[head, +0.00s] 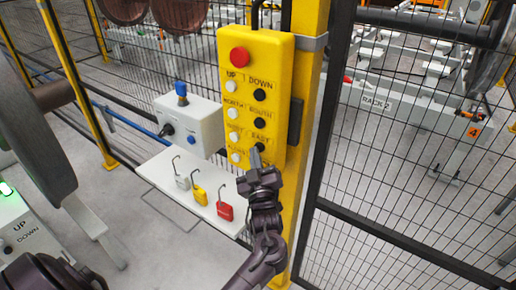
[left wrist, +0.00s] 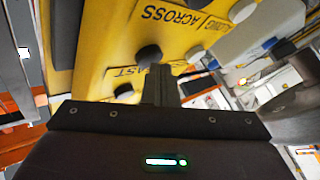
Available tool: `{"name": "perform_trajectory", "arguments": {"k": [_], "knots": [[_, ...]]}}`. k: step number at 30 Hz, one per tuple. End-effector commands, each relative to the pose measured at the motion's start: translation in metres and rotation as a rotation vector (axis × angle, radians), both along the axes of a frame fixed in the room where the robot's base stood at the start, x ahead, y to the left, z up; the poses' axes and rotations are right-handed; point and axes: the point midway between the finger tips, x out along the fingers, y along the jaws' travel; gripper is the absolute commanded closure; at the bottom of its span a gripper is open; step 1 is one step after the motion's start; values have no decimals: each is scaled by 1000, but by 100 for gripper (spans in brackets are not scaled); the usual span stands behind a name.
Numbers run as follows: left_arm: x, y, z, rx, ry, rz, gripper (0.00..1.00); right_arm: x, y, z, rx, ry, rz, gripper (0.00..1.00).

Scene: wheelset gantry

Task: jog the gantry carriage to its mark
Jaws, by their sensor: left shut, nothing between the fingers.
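The yellow pendant box (head: 282,75) hangs on a yellow post, with a red mushroom button (head: 239,57) on top and rows of white and black buttons below. Labels UP, DOWN and SOUTH are readable. My left gripper (head: 256,154) is shut and empty, its fingertips at the lower right buttons, partly hiding them. In the left wrist view the shut fingers (left wrist: 160,85) point at the pendant face, close to a black button (left wrist: 148,55) by the ACROSS label. Another black button (left wrist: 124,92) is by EAST. I cannot tell whether they touch. I cannot make out the carriage or its mark.
A white shelf (head: 160,172) left of the pendant holds a white, a yellow and a red padlock (head: 225,211). Behind it is a grey box (head: 205,125) with a blue-topped switch. Mesh fence (head: 380,190) stands right of the post. Another UP/DOWN panel (head: 30,245) is lower left.

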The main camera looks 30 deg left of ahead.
Motion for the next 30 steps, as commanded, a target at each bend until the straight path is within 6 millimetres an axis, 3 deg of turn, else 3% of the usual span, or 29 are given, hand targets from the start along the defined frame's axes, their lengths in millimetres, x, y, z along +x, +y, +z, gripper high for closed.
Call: {"name": "perform_trajectory", "arguments": {"k": [7, 18, 30], "knots": [[-12, 1, 0, -1, 2, -1, 100, 0, 0, 6, 0, 0, 0, 64], [-16, 1, 0, -1, 1, 0, 100, 0, 0, 8, 0, 0, 0, 64], [-53, 4, 1, 0, 1, 0, 100, 0, 0, 25, 0, 0, 0, 64]]}}
